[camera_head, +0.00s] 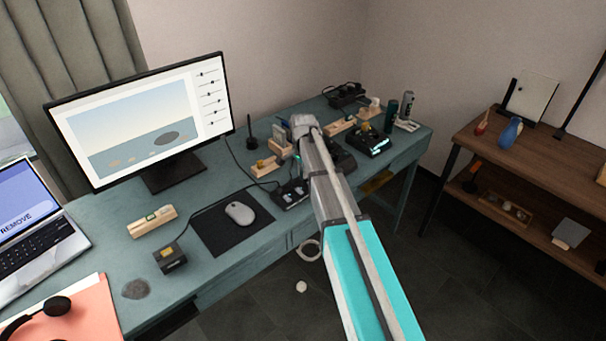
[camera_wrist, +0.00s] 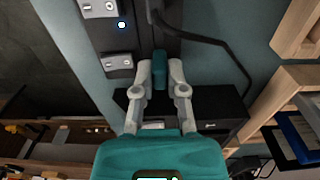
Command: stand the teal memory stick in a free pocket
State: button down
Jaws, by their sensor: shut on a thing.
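My gripper (camera_wrist: 160,72) is shut on the teal memory stick (camera_wrist: 159,63) in the wrist view. The stick sits between the two grey fingertips, seen nearly end-on. Behind and beside it is a dark unit (camera_wrist: 140,30) with grey metal blocks and a small lit blue-white spot. A black box (camera_wrist: 225,106) lies lower, partly behind the fingers. I cannot tell which of these parts has a free pocket, or whether the stick touches anything. In the head view my arm hides the fingertips and the stick over the far part of the desk.
Wooden blocks (camera_wrist: 288,92) stand at the right of the wrist view, near dark blue slabs. In the head view, the teal desk (camera_head: 110,225) also holds a monitor (camera_head: 150,115), a mouse (camera_head: 240,212) and a black lit device (camera_head: 370,141). A wooden shelf (camera_head: 545,160) stands at right.

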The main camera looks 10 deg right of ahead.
jog(key=shift+r, duration=0.15)
notch_tip(320, 180, up, 3)
jog(key=p, duration=0.3)
jog(key=s+r+p, duration=0.9)
jog(key=s+p, duration=0.1)
jog(key=s, duration=0.4)
jog(key=shift+r, duration=0.35)
jog(key=shift+d, duration=0.15)
